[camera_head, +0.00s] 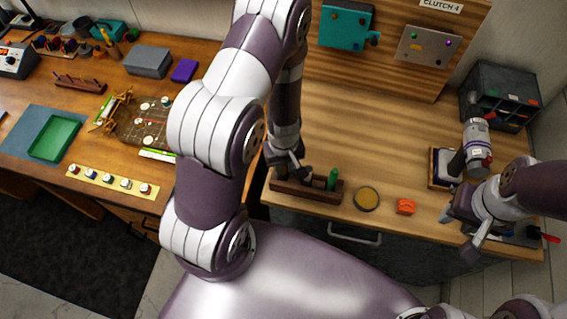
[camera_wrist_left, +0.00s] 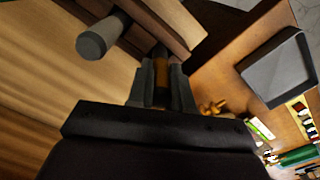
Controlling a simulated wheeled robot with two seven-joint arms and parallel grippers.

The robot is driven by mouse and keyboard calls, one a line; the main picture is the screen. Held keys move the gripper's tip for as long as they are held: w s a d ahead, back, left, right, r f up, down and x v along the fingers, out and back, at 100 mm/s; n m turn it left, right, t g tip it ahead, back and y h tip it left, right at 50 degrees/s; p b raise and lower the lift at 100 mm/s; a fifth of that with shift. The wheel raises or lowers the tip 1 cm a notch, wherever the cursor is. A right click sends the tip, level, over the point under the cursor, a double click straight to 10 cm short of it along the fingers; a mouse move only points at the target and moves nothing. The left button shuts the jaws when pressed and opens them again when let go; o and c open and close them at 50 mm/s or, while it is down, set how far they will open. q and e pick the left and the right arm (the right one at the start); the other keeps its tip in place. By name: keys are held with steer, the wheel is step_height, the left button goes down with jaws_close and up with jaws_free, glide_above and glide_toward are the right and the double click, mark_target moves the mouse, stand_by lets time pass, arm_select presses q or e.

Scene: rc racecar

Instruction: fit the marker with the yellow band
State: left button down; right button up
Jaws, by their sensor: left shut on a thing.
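My left gripper (camera_head: 293,172) is at the left part of a dark wooden rack (camera_head: 310,193) on the right-hand bench. In the left wrist view its fingers (camera_wrist_left: 160,92) are shut on a dark upright marker with a yellow-orange band (camera_wrist_left: 161,70). The marker's far end is at the wooden rack (camera_wrist_left: 165,18); I cannot tell whether it is still seated there. A grey-ended marker (camera_wrist_left: 92,45) stands beside it. A green marker (camera_head: 332,179) stands in the rack's right part. My right gripper (camera_head: 462,226) is open and empty at the bench's right front.
A round yellowish disc (camera_head: 366,198) and an orange block (camera_head: 405,206) lie right of the rack. A dark organiser (camera_head: 499,95) stands at the back right. The left bench holds a car chassis (camera_head: 140,122), a green tray (camera_head: 54,138) and a yellow strip (camera_head: 112,184) with several round pieces.

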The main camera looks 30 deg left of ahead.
arm_select(q)
steer(key=shift+f, duration=0.4)
steer(key=c, duration=0.9)
jaws_free()
steer(key=shift+c, duration=0.2)
steer(key=shift+r, duration=0.1)
step_height(320, 180, up, 13)
steer(key=p, duration=0.9)
steer(key=shift+p, duration=0.3)
steer(key=shift+f, duration=0.2)
steer(key=shift+s+d, duration=0.1)
